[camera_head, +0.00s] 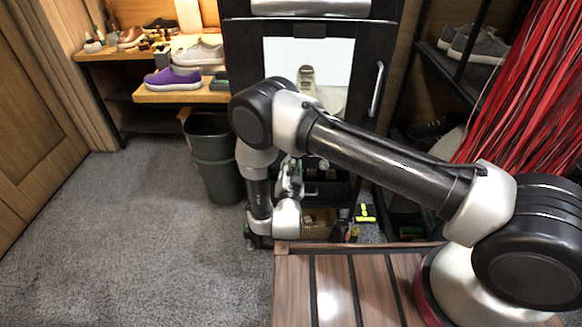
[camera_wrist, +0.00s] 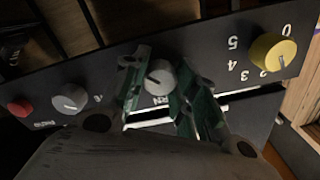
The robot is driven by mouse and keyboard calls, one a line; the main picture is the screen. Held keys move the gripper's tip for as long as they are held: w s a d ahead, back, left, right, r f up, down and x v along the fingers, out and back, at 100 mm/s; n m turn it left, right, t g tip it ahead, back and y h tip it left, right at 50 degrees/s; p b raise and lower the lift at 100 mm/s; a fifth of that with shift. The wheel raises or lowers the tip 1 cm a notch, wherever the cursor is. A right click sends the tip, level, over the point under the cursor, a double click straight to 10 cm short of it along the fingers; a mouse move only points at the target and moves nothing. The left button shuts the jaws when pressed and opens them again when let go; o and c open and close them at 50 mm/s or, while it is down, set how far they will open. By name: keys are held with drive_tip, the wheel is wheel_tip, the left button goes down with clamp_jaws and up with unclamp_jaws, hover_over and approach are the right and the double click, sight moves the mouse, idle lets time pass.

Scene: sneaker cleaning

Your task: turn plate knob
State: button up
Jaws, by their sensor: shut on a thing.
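In the wrist view a dark control panel (camera_wrist: 215,50) carries a row of knobs. A grey knob (camera_wrist: 159,74) with a pointer line sits in the middle, with partly hidden lettering ending in "RN" below it. My gripper (camera_wrist: 158,82) has its two green-padded fingers on either side of this knob, shut on it. In the head view my gripper (camera_head: 290,182) is low at the front of the black cabinet, and my own arm partly hides it. The knob cannot be made out there.
The panel also has a yellow knob (camera_wrist: 273,52) with numbers, another grey knob (camera_wrist: 70,99) and a red button (camera_wrist: 20,107). A dark bin (camera_head: 213,160) stands left of the black cabinet (camera_head: 243,50). Shoes sit on shelves at both sides. Carpet at left is clear.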

drive_tip(key=shift+f, duration=0.1)
drive_tip(key=o, duration=1)
drive_tip(key=s, duration=0.7)
drive_tip(key=shift+s+a, duration=0.1)
drive_tip(key=shift+s, duration=0.2)
